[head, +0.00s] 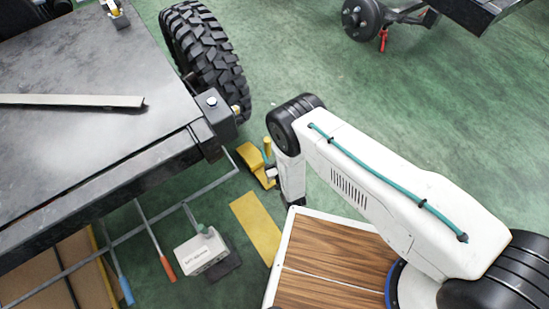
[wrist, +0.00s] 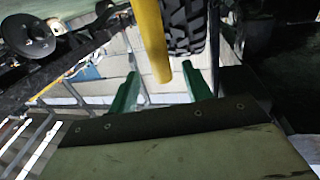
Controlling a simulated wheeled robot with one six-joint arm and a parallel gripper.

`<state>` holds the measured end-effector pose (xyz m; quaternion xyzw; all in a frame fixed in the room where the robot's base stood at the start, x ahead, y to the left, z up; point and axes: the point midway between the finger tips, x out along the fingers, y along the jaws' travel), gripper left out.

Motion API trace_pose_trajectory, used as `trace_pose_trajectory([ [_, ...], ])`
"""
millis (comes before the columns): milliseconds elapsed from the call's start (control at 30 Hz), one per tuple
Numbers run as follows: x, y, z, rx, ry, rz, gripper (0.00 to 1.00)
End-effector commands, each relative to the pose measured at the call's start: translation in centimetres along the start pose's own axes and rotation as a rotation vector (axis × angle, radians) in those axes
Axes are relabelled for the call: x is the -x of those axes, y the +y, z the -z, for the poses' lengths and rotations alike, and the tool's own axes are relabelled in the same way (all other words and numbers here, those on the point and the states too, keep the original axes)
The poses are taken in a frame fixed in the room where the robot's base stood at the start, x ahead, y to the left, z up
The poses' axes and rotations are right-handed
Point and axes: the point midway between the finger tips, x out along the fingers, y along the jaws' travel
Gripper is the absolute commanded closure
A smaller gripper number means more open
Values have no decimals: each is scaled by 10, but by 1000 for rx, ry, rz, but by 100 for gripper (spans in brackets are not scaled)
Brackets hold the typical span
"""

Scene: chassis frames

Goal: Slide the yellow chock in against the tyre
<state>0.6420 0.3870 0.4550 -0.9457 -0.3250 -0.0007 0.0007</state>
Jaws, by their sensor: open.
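The yellow chock (head: 250,157) sits on the green floor in the head view, just below the near end of the black knobbly tyre (head: 205,60). A strip of floor shows between them in this view. A yellow upright post stands at the chock's right side. In the wrist view a yellow bar (wrist: 150,35), apparently this post, reaches down between the two green fingers of my gripper (wrist: 160,72), which is open. I cannot tell whether either finger touches it. The tyre (wrist: 184,24) shows behind the bar. In the head view my arm partly hides the gripper beside the chock.
A dark metal chassis frame (head: 100,180) fills the left, its corner close to the chock. A yellow floor patch (head: 256,222), a white labelled box (head: 201,254) and long-handled tools (head: 160,253) lie below. A wood-topped surface (head: 325,265) is near my arm. Open floor lies upper right.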

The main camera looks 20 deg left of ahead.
Motion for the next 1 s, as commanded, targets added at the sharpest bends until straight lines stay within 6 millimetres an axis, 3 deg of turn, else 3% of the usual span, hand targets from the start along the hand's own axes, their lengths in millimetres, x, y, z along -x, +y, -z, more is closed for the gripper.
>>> trace_pose_trajectory([
  [100, -20, 0, 1, 0, 3, -1, 51],
  [300, -40, 0, 0, 1, -1, 0, 51],
  [667, -45, 0, 0, 1, -2, 1, 51],
  [833, -45, 0, 0, 1, -2, 1, 98],
  [1000, -45, 0, 0, 1, -2, 1, 100],
])
